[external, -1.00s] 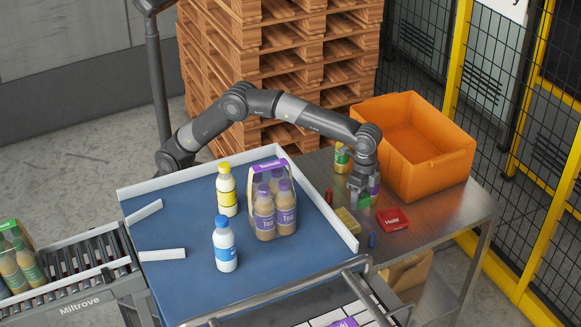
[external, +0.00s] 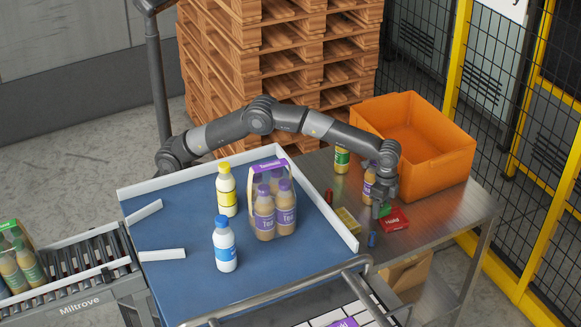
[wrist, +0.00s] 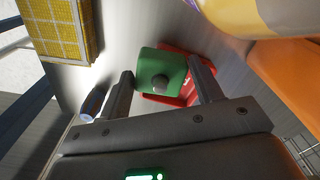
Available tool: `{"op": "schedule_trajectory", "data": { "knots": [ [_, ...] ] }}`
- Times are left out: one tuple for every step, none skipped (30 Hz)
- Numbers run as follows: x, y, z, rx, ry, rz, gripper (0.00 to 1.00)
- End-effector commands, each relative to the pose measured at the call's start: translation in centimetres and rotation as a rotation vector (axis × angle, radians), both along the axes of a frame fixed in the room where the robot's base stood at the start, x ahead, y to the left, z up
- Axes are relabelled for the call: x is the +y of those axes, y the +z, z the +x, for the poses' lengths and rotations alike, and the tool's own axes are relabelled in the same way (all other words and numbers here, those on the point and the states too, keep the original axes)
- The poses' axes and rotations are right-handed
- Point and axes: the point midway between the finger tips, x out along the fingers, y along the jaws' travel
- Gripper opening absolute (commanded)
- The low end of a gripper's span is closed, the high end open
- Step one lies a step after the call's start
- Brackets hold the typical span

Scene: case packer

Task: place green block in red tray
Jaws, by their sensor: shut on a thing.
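The green block (wrist: 160,74) sits between the two fingers of my gripper (wrist: 162,86) in the wrist view, and my gripper is shut on it. In the external view my gripper (external: 382,207) is at the left side of the red tray (external: 397,221), and the green block (external: 386,210) shows only in part beneath it. In the wrist view the red tray (wrist: 180,97) lies behind the green block, which overlaps and partly hides it. I cannot tell the block's exact height over the tray.
A yellow block (external: 347,221), a blue piece (external: 372,240) and a red piece (external: 329,196) lie on the metal table left of the tray. A purple-labelled bottle (external: 369,180) stands close behind my gripper. An orange bin (external: 440,165) stands at the back right.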

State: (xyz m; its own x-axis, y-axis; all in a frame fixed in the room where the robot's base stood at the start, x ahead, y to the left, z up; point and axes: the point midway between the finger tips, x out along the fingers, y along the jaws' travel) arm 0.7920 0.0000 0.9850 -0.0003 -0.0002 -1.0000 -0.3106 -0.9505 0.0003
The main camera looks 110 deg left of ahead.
Motion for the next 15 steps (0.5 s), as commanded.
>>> {"op": "schedule_trajectory", "data": {
  "knots": [
    [-0.01,0.04,0.02,-0.002,0.0,0.0,0.35],
    [-0.01,0.06,0.02,-0.002,0.0,0.0,0.35],
    [-0.01,0.07,0.02,-0.002,0.0,0.0,0.35],
    [-0.01,0.07,0.02,-0.002,0.0,-0.001,0.35],
    [-0.01,0.07,0.02,-0.001,0.0,0.0,0.35],
    [0.0,0.04,0.01,-0.001,0.0,0.0,0.35],
    [0.0,-0.01,0.01,-0.001,0.0,0.0,0.35],
    [-0.01,-0.09,0.0,-0.001,0.0,0.0,0.35],
    [-0.01,-0.22,0.0,0.0,0.0,0.0,0.35],
    [-0.01,-0.32,0.0,0.0,0.0,0.0,0.35],
    [-0.01,-0.41,-0.01,0.0,0.0,0.0,0.35],
    [-0.01,-0.54,-0.01,0.0,0.0,0.0,0.35],
    [0.0,-0.54,0.0,0.0,0.0,0.0,0.61],
    [0.0,-0.52,0.0,-0.001,0.0,0.0,0.63],
    [0.0,-0.52,0.0,0.0,0.0,0.0,0.67]
  ]
}}
